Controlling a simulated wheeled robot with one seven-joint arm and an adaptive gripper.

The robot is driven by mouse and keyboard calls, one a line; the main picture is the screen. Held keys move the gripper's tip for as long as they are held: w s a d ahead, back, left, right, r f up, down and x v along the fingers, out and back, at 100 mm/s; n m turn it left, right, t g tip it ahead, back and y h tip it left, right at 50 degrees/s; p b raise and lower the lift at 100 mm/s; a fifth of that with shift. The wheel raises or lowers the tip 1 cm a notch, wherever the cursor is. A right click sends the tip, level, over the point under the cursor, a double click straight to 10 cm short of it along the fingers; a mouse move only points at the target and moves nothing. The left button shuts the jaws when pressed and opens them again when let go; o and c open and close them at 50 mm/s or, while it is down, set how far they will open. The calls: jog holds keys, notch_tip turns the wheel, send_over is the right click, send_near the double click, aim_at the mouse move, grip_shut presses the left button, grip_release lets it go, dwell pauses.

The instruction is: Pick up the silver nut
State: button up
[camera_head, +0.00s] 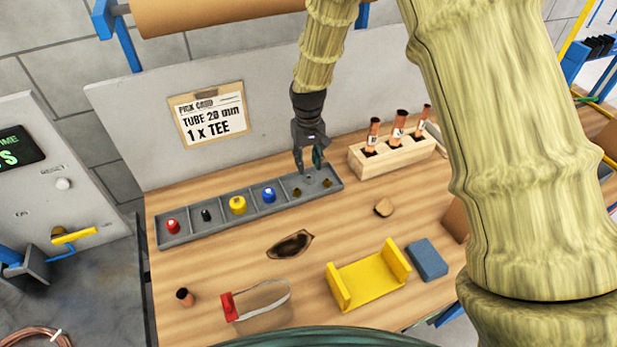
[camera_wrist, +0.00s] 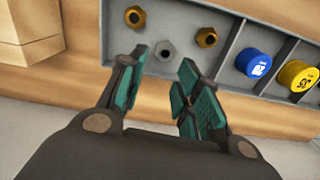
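The silver nut (camera_wrist: 165,51) lies in the grey parts tray between two brass-coloured nuts, the left one (camera_wrist: 135,16) and the right one (camera_wrist: 207,37) in the wrist view. My gripper (camera_wrist: 160,78) is open and empty. Its two teal-padded fingers point at the nut, which shows in the gap just beyond the fingertips, and nothing touches it that I can see. In the head view my gripper (camera_head: 309,162) hangs over the right end of the tray. The silver nut is small and hard to make out there, close to the fingers.
The grey tray (camera_head: 221,215) also holds red, black, yellow and blue parts in its compartments. A wooden block (camera_head: 392,158) with copper tubes stands right of my gripper. A yellow bracket (camera_head: 368,281) and a blue block (camera_head: 427,260) sit towards the front. A wall panel rises behind.

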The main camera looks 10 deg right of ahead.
aim_at(308, 176)
jog(key=shift+s+p, duration=0.5)
jog(key=shift+s+f+p, duration=0.15)
jog(key=shift+f+p, duration=0.2)
jog(key=shift+f, duration=0.05)
jog(key=f, duration=0.1)
jog(key=f+p, duration=0.1)
jog(key=f, duration=0.1)
jog(key=shift+w+a, duration=0.1)
jog(key=shift+w, duration=0.2)
jog(key=shift+s+f, duration=0.2)
jog(key=shift+f, duration=0.05)
jog(key=shift+w+f, duration=0.1)
jog(key=shift+f, duration=0.05)
grip_shut()
